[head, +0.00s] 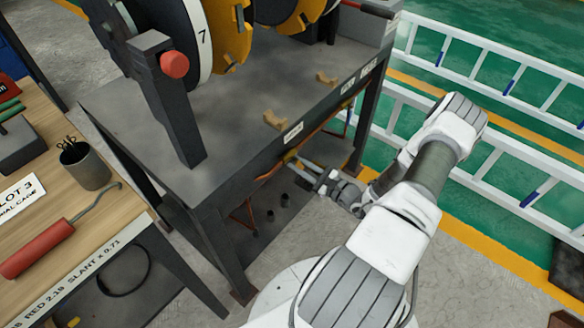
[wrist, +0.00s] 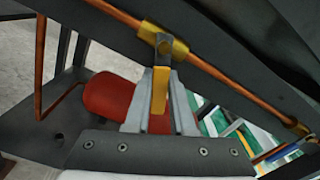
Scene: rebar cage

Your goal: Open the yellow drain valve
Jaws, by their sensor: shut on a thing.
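The yellow drain valve sits on a copper pipe under the front edge of the dark bench. In the wrist view its yellow lever (wrist: 160,85) points down toward my gripper, across the slanting pipe, with a grey piece at its top by the brass body (wrist: 148,33). My gripper (wrist: 162,103) is shut on the lever, one finger on each side. In the head view the valve (head: 290,157) is a small yellow spot at the tips of my gripper (head: 305,167); its lever is mostly hidden there.
The copper pipe (wrist: 215,73) runs along the bench (head: 150,95) edge, close above my gripper. A red cylinder (wrist: 108,95) lies behind the fingers in the wrist view. A pale ladder (head: 480,140) lies right of my arm. A wooden table (head: 110,205) stands left.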

